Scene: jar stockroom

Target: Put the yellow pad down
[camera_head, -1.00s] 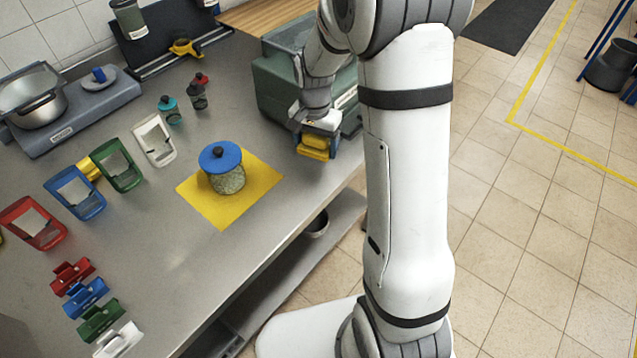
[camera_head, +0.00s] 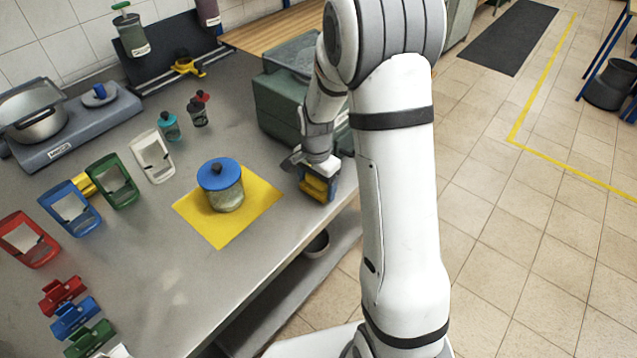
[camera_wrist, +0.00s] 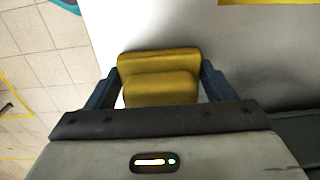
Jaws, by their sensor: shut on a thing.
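My gripper (camera_head: 318,188) is shut on the yellow pad (camera_head: 313,188), to the right of the blue-lidded jar, near the front edge of the steel counter (camera_head: 190,285). In the wrist view the yellow pad (camera_wrist: 158,80) sits between the two dark blue fingers of my gripper (camera_wrist: 158,88). The counter shows behind the pad, with its edge and the tiled floor to the left. I cannot tell whether the pad touches the counter.
A glass jar with a blue lid (camera_head: 226,190) stands on a flat yellow mat (camera_head: 262,198) to the left. A green-grey box (camera_head: 278,105) stands close behind my gripper. Coloured holders (camera_head: 82,205) stand farther left. A lower shelf (camera_head: 285,290) lies under the counter.

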